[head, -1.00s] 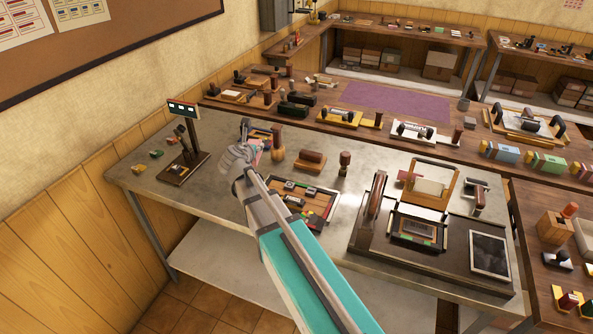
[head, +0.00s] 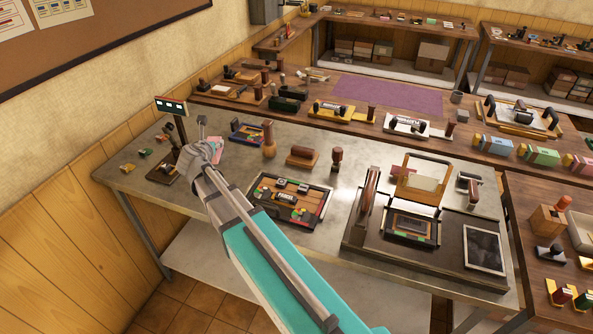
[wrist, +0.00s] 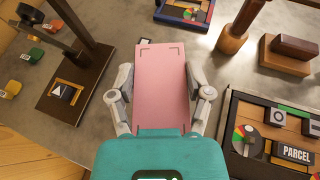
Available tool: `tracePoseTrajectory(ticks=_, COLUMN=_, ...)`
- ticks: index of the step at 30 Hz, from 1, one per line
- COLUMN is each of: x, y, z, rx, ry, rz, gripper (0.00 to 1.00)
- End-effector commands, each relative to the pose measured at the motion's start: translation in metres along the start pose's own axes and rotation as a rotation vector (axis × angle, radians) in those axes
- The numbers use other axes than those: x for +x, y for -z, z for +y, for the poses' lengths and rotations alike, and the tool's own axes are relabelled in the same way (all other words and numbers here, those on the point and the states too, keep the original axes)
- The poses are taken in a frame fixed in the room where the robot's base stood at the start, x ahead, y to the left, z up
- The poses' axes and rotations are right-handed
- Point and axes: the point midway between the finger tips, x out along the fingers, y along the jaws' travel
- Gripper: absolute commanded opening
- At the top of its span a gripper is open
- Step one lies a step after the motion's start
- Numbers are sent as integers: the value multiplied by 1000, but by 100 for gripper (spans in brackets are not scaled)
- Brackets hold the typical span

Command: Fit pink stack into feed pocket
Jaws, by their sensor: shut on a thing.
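The pink stack (wrist: 160,88) is a flat rectangular block with dark corner marks on its face. My gripper (wrist: 160,80) is shut on it, with one finger along each long side. In the head view the stack (head: 217,147) shows only as a small pink patch beside my gripper (head: 206,146), which hides most of it. The stack appears to be above the grey table (head: 235,185), just right of the dark display stand. A dark press (head: 412,228) with a lever stands at the table's right. I cannot tell which opening is the feed pocket.
The display stand (head: 171,105) has a dark base (wrist: 65,92) close left of my gripper. A wooden-handled stamp (head: 269,140), a brown block (head: 302,156) and a tray of parts (head: 292,200) lie to the right. Small coloured pieces (head: 145,153) lie left of the stand.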

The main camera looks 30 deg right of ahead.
Motion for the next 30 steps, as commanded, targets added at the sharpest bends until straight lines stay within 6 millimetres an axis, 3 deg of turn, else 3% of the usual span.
tracePoseTrajectory(ticks=7, x=-4, y=2, z=-21, rx=20, ry=48, rz=4, gripper=11)
tracePoseTrajectory(ticks=15, x=-20, y=7, z=-87, rx=87, ry=213, rz=8, gripper=11)
tracePoseTrajectory(ticks=21, x=-29, y=9, z=-121, rx=126, ry=306, rz=4, gripper=11)
tracePoseTrajectory(ticks=30, x=-30, y=9, z=-126, rx=134, ry=322, rz=1, gripper=11)
